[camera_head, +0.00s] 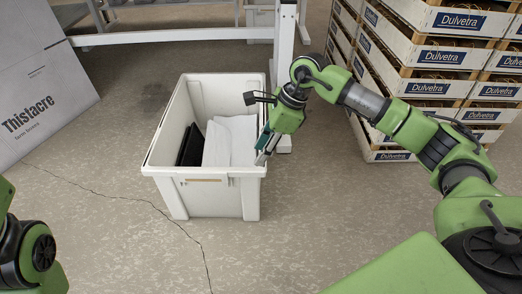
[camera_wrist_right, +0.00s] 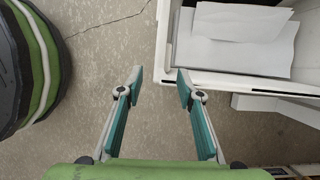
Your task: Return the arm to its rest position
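My right gripper (camera_head: 264,150) is at the right side of a white plastic bin (camera_head: 212,178) in the head view, close to its right rim.
The bin holds white sheets (camera_head: 232,140) and a dark flat item (camera_head: 190,145). Stacked Dulvetra crates (camera_head: 440,56) stand at the right. A large Thistacre box (camera_head: 38,80) stands at the left. A white table frame (camera_head: 284,60) is behind the bin. Floor in front of the bin is clear.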

